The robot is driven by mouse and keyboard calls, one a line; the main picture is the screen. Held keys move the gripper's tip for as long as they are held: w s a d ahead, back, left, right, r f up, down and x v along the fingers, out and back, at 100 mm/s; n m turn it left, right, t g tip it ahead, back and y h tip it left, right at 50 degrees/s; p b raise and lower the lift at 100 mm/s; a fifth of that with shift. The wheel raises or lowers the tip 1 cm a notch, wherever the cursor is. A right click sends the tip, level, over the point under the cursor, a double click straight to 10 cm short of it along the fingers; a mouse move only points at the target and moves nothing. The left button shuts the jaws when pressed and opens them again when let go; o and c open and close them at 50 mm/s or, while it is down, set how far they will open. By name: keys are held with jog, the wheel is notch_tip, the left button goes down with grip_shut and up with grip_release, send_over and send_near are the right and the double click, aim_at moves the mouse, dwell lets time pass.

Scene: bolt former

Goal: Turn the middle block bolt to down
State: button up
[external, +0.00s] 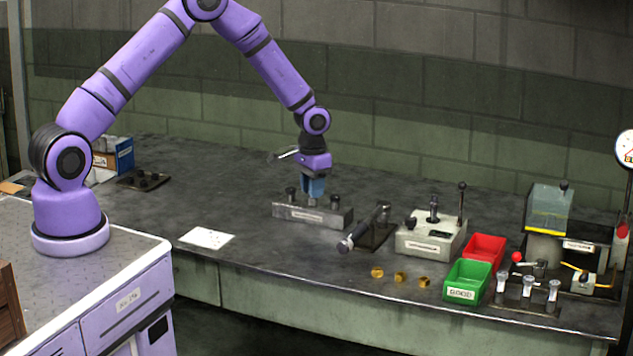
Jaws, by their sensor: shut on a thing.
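A grey metal block (312,215) with a white label on its front stands on the bench near the middle of the external view. A dark left bolt (291,194) and a dark right bolt (335,201) stick up from its top. My gripper (313,194) points straight down over the middle of the block, between these two bolts. Its blue fingers are shut on the middle bolt, which they hide. The way the middle bolt is turned cannot be seen.
A dark fixture with a metal cylinder (348,243) lies right of the block, then a light box with knobs (430,238). Brass pieces (399,277), a green bin (467,283) and a red bin (484,250) are further right. The bench left of the block is mostly clear around a white sheet (207,239).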

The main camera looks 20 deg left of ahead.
jog(key=m, duration=0.5)
jog(key=shift+w+r+m, duration=0.1)
jog(key=shift+m, duration=0.2)
jog(key=m, duration=1.1)
jog(key=shift+m, duration=0.3)
jog(key=m, duration=2.1)
jog(key=shift+m, duration=3.3)
